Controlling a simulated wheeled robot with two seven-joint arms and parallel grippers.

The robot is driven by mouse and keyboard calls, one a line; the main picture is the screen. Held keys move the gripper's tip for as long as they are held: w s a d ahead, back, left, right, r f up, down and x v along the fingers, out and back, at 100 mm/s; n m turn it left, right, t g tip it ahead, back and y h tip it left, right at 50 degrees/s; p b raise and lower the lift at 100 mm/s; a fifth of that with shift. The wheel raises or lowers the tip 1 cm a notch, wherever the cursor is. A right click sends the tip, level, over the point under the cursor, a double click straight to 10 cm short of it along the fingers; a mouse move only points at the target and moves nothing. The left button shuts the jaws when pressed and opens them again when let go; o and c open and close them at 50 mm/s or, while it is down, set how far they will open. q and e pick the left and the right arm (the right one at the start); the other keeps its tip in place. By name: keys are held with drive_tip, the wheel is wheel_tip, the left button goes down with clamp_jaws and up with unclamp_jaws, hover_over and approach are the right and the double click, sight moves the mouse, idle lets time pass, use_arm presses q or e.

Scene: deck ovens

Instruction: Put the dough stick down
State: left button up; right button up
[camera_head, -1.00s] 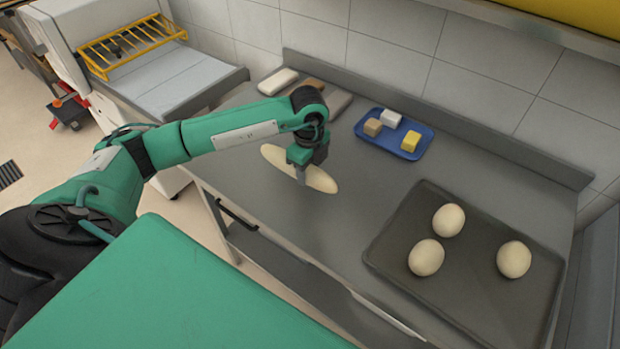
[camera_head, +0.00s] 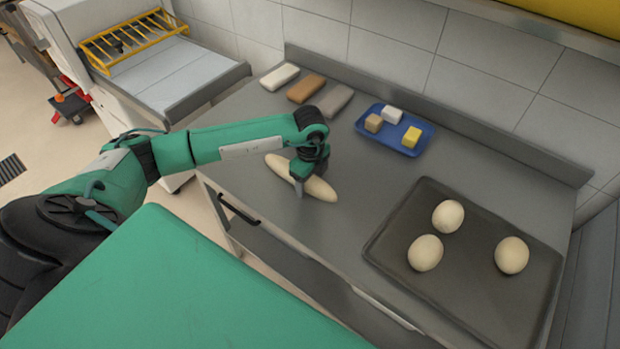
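The dough stick (camera_head: 319,189) is a long pale roll with tapered ends. It lies level at the counter's front left, on the counter surface or just above it; I cannot tell which. My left gripper (camera_head: 299,188) points down over its middle, with a finger in front of the stick's near side. The gripper looks shut on the stick, though the far finger is hidden. My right gripper is not in view.
The steel counter (camera_head: 345,230) is clear around the stick. A dark tray (camera_head: 465,285) with three dough balls is at right. A blue tray (camera_head: 427,133) with small blocks stands behind. White (camera_head: 279,76), brown (camera_head: 306,88) and grey (camera_head: 336,100) blocks lie by the wall.

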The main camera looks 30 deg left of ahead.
use_arm(q)
drive_tip(key=shift+r, duration=0.25)
wheel_tip(320, 180, up, 12)
drive_tip(key=b, duration=0.3)
drive_tip(key=shift+f, duration=0.15)
idle(0.4)
